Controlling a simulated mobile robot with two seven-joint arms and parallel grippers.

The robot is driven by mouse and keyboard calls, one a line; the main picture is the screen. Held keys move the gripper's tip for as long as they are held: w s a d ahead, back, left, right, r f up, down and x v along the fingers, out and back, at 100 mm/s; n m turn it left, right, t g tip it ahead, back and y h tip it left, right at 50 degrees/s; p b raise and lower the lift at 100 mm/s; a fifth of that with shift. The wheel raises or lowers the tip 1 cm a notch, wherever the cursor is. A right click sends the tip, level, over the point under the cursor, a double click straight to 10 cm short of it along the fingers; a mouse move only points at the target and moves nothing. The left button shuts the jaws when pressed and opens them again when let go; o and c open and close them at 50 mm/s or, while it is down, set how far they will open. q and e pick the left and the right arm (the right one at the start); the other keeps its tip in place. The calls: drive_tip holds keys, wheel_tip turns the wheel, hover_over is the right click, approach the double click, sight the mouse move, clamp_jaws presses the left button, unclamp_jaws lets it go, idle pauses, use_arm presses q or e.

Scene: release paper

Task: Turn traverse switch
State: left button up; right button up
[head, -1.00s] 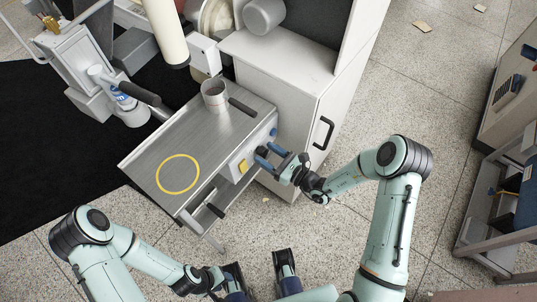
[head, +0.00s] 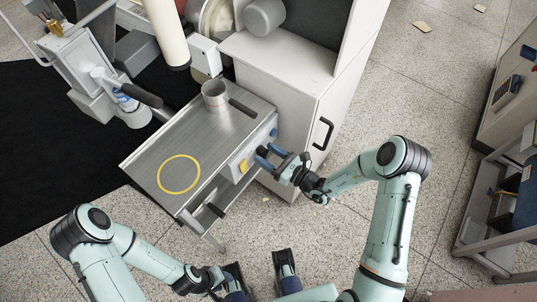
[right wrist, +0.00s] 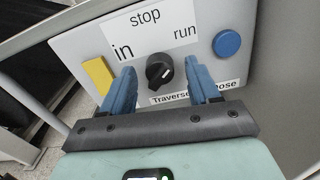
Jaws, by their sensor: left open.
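The traverse switch (right wrist: 160,71) is a round black knob on a light grey panel (right wrist: 75,48), under the labels "stop", "in" and "run". A label reading "Traverse" and partly "Dose" sits below it, partly hidden by a finger. My right gripper (right wrist: 162,82) is open, with one blue finger on each side of the knob and gaps between them in the right wrist view. In the head view my right gripper (head: 265,157) is at the panel on the metal table's front side, and the knob is not clearly visible. My left gripper (head: 228,282) is open, low and empty.
A yellow button (right wrist: 98,75) and a blue button (right wrist: 227,43) flank the switch. The metal table (head: 150,160) bears a yellow ring mark and a metal cup (head: 214,95). A white cabinet (head: 290,100) stands beside it. Floor around my right arm is clear.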

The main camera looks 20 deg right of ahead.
drive_tip(key=v, duration=1.3)
drive_tip(key=shift+s+d, duration=0.15)
